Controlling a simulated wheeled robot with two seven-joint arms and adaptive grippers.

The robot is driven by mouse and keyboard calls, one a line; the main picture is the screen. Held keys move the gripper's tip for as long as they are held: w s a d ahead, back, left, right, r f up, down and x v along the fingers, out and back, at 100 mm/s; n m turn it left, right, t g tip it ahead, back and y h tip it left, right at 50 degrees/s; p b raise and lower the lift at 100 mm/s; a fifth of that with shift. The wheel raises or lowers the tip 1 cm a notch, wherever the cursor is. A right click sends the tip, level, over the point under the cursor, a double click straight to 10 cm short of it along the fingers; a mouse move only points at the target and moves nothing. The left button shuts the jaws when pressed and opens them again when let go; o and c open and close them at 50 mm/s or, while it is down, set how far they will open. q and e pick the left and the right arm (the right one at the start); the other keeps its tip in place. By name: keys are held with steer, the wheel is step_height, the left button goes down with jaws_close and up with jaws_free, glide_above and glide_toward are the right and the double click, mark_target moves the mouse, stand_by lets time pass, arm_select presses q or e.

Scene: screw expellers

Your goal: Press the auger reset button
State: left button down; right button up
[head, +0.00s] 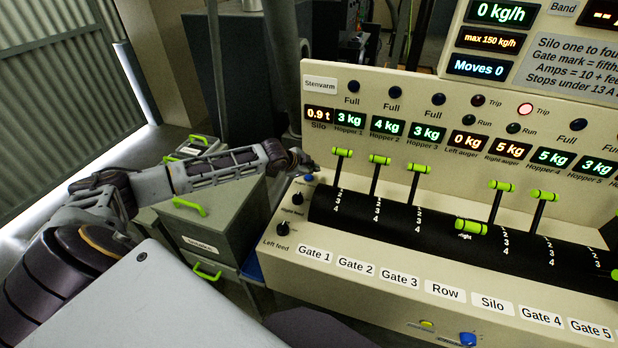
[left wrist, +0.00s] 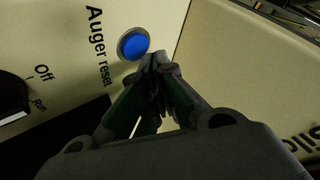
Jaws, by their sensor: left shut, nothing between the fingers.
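In the left wrist view the button (left wrist: 134,43) sits beside the printed words "Auger reset" on the cream panel. In the head view the button (head: 309,178) shows small at the panel's left end. My left gripper (head: 308,165) is shut and empty, just behind the button. In the left wrist view the left gripper's (left wrist: 157,62) closed fingertips are at the button's lower right edge; I cannot tell whether they touch. A red Trip lamp (head: 525,109) glows. My right gripper is not in view.
Two black knobs, right feed (head: 297,198) and left feed (head: 282,228), stand in front of the button. Green-handled gate levers (head: 342,153) rise to its right. The upright display panel (head: 380,105) stands close behind. Grey cases (head: 215,215) stand left of the console.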

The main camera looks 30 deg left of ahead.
mark_target(311, 178)
arm_select(q)
steer(key=shift+f, duration=0.4)
steer(key=shift+f, duration=0.55)
stand_by(1.7)
steer(key=shift+r+p, duration=0.1)
steer(key=shift+p, duration=0.25)
steer(key=shift+r+p, duration=0.85)
steer(key=shift+p, duration=0.1)
steer(key=shift+r, duration=0.1)
steer(key=shift+r+p, duration=1.15)
steer(key=shift+p, duration=0.2)
steer(key=shift+r+p, duration=0.8)
steer(key=shift+r, duration=0.45)
steer(key=shift+f, duration=0.1)
